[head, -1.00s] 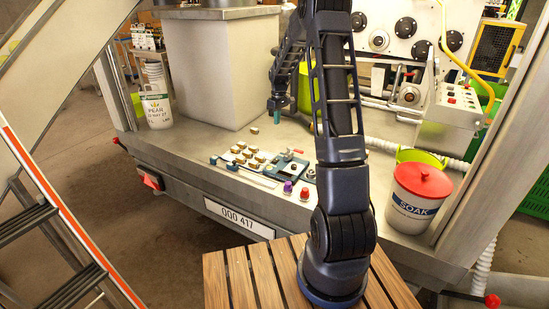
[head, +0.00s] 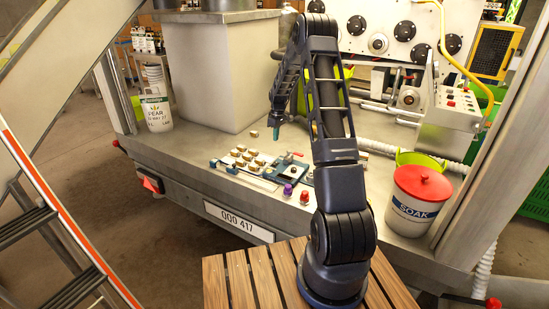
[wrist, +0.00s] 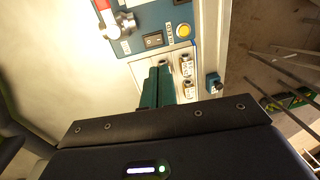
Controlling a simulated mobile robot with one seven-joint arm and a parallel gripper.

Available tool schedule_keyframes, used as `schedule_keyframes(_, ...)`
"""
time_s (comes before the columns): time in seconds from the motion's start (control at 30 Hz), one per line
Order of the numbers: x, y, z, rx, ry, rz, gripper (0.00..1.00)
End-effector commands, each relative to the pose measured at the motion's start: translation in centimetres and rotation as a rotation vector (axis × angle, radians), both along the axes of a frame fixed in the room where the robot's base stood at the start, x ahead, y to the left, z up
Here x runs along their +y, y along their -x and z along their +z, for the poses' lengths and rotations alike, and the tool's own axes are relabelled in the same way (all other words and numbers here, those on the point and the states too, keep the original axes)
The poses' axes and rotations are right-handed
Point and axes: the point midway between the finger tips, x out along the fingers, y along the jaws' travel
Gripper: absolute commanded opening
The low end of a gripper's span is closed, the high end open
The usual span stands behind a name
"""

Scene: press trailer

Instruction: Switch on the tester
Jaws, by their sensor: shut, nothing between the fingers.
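The tester is likely the small teal unit (head: 289,172) on the trailer deck. It bears a red-handled lever and also shows at the top of the wrist view (wrist: 128,46). There it carries a dark rocker switch (wrist: 153,40), a round yellow button (wrist: 183,30) and the red-handled metal lever (wrist: 118,24). I cannot tell which way the rocker is set. My gripper (head: 276,138) is shut and empty, with its teal fingers pointing down just behind the unit in the head view. In the wrist view the fingertips (wrist: 158,72) appear below the rocker, apart from it.
Several small brass-coloured blocks (head: 240,151) lie left of the unit, with one loose block (head: 254,134) behind. A purple knob (head: 288,189) and a red knob (head: 305,198) sit near the deck edge. A SOAK bucket (head: 415,210) stands at right; a pale pillar (head: 210,75) rises at left.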

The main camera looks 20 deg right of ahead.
Motion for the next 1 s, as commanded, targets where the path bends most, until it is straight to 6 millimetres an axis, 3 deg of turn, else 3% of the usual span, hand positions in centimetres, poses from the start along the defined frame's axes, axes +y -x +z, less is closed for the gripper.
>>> schedule_keyframes(0.27,0.3,0.3,-2.9,0.003,0.0,0.0,0.0)
schedule_keyframes(0.8,1.0,1.1,-11.8,0.003,0.0,-0.001,0.0)
schedule_keyframes(1.0,1.2,1.2,-13.5,0.0,0.0,0.0,0.0)
